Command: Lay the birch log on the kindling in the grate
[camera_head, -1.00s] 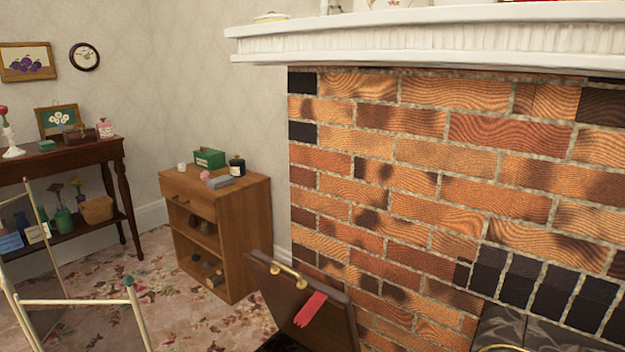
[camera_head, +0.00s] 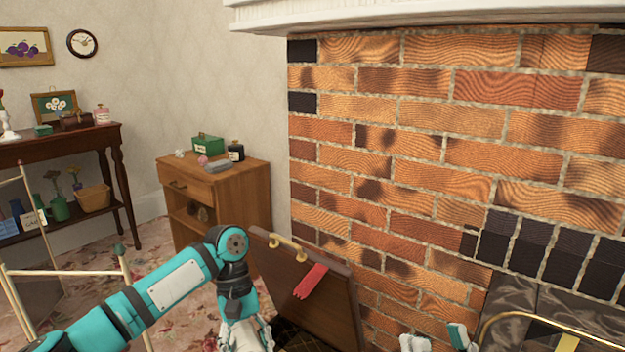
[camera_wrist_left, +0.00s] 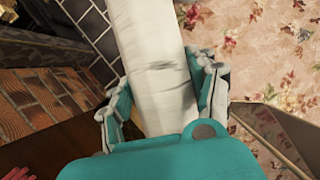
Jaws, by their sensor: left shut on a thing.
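The birch log (camera_wrist_left: 150,50) is a pale, whitish length with grey marks in the left wrist view. My left gripper (camera_wrist_left: 163,95) is shut on it, one finger on each side, and the log's far end runs out of the top of that view. In the head view my left gripper (camera_head: 245,338) is at the bottom edge, in front of an open lid; I cannot make out the log there. My right gripper (camera_head: 437,340) shows only its fingertips at the bottom edge, apart, with nothing visible between them. The grate and kindling are not clearly visible.
The dark fireplace opening (camera_head: 513,298) is at lower right, with a curved brass rail (camera_head: 535,317) before it. The wooden lid (camera_head: 325,310) with a red strip stands close to my left gripper. A pale clothes-rack-like frame (camera_head: 65,272) is at left; a small cabinet (camera_head: 235,190) stands behind.

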